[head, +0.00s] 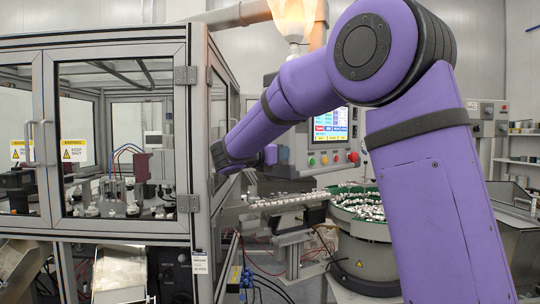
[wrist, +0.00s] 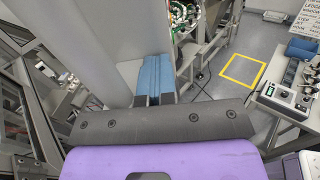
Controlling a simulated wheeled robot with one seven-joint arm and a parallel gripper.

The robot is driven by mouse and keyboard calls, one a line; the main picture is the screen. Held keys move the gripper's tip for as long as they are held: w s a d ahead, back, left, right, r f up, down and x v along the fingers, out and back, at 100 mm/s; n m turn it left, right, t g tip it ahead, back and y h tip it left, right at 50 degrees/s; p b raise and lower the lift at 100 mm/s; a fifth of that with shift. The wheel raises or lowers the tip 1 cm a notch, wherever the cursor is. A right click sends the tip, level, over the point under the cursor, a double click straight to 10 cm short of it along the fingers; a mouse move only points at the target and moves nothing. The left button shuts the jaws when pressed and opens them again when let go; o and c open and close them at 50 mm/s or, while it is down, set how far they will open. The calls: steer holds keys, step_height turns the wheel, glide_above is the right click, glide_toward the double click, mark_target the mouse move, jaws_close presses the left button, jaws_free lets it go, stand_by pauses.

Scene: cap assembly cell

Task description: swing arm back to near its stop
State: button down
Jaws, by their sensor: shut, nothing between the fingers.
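My gripper (wrist: 154,66) shows in the wrist view as two blue fingers side by side, shut, with no object seen between them. A pale grey upright surface fills the view to its left; I cannot tell whether they touch. In the head view my purple arm reaches left to the glazed machine's corner, and my fingers are hidden there. A control panel (head: 327,158) with a lit screen and coloured buttons stands behind my arm, partly covered by it.
The glazed machine (head: 185,150) with framed doors stands at the left. A feeder bowl (head: 365,245) full of small white parts and a feed track (head: 285,201) lie below my arm. The wrist view shows open floor with a yellow outline (wrist: 243,70) and a button console (wrist: 285,98) at right.

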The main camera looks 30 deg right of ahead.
steer(key=w+d+t, duration=0.1)
steer(key=w+d, duration=0.2)
steer(key=d, duration=0.2)
steer(key=w+d+n+t, duration=0.1)
steer(key=w+d, duration=0.2)
steer(key=d, duration=0.2)
steer(key=w+d+n+t+y, duration=0.1)
steer(key=w+d, duration=0.2)
steer(key=d, duration=0.3)
steer(key=shift+w, duration=0.35)
steer(key=shift+w+d+t, duration=0.25)
steer(key=shift+d+t, duration=0.05)
steer(key=shift+d, duration=0.1)
steer(key=shift+s+d, duration=0.1)
steer(key=shift+f, duration=0.1)
